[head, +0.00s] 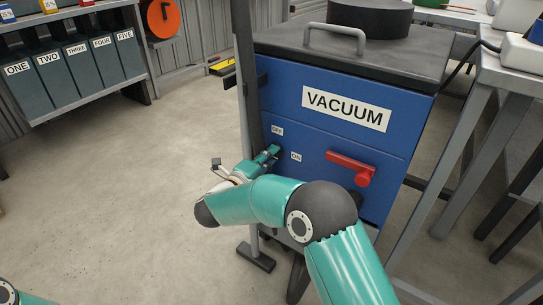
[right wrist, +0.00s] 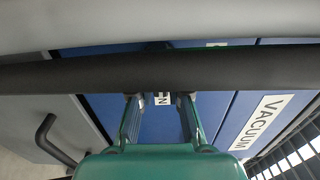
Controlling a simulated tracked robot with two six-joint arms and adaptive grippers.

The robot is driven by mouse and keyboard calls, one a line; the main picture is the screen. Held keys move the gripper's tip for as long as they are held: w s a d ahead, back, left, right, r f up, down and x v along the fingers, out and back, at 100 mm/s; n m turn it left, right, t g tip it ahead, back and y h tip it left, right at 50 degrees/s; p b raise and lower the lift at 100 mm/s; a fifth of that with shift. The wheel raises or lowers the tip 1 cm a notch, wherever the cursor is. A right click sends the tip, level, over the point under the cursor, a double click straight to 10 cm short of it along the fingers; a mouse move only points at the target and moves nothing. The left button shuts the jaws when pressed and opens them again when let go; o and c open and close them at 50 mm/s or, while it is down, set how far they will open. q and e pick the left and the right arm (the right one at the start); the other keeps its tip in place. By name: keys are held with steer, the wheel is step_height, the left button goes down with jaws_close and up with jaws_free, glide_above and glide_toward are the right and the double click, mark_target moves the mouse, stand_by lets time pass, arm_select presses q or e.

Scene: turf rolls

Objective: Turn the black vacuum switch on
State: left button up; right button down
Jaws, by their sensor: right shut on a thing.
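The blue vacuum cabinet (head: 315,140) stands in the middle of the head view, with a white VACUUM label (head: 346,108). On its front are a small OFF label (head: 277,130) and an ON label (head: 296,156). My right gripper (head: 272,153) is at the front, between and just left of these labels, shut on the black switch, which the fingers mostly hide. In the right wrist view, the fingers (right wrist: 161,108) reach toward the blue front, with part of the ON label (right wrist: 162,98) between them. My left gripper is out of view.
A red handle (head: 350,167) sticks out right of the switch. A dark upright post (head: 246,70) stands close left of the gripper and crosses the right wrist view (right wrist: 240,70). A grey bench frame (head: 465,130) is at right. Floor at left is clear.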

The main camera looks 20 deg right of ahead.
steer(key=shift+s+f, duration=0.1)
steer(key=shift+f, duration=0.2)
steer(key=c, duration=1.1)
jaws_free()
steer(key=shift+c, duration=0.2)
steer(key=shift+r, duration=0.15)
steer(key=v, duration=1.2)
